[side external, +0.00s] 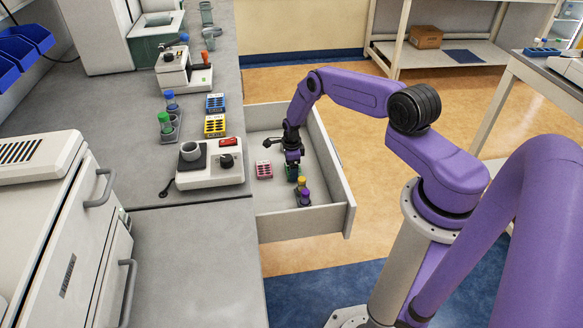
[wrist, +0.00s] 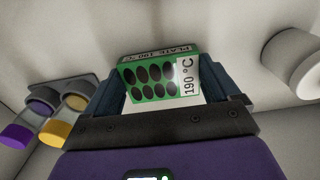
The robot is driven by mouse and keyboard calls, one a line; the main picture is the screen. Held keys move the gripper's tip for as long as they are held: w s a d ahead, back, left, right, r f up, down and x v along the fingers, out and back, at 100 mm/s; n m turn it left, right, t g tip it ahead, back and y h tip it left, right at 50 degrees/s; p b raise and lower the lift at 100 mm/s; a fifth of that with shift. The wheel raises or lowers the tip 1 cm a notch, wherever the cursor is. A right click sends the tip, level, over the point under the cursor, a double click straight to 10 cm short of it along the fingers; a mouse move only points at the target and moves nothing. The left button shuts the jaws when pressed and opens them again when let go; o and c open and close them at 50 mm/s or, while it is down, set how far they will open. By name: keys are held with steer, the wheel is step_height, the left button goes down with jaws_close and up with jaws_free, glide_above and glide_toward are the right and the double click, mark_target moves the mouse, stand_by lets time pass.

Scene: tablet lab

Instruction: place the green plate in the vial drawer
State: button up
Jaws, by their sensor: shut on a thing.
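The vial drawer (side external: 322,218) is pulled open from the bench. My gripper (side external: 292,166) is low inside it, pointing down. The green plate (side external: 291,173) is mostly hidden by my gripper in the side view. In the wrist view, my gripper (wrist: 168,75) is shut on the green plate (wrist: 150,88), with one finger on each side. The plate has rows of dark wells and a white label reading "190 °C". Whether its underside touches the drawer floor, I cannot tell.
A pink plate (side external: 264,170) is left of my gripper in the drawer. A rack with purple-capped and yellow-capped vials (side external: 303,191) stands close in front; it shows left in the wrist view (wrist: 68,100). A white stirrer-like device (side external: 212,178) and blue (side external: 215,103) and yellow (side external: 215,126) racks are on the bench.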

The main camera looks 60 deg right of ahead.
steer(key=shift+f, duration=0.15)
steer(key=o, duration=0.8)
step_height(320, 180, up, 12)
steer(key=shift+r, duration=0.15)
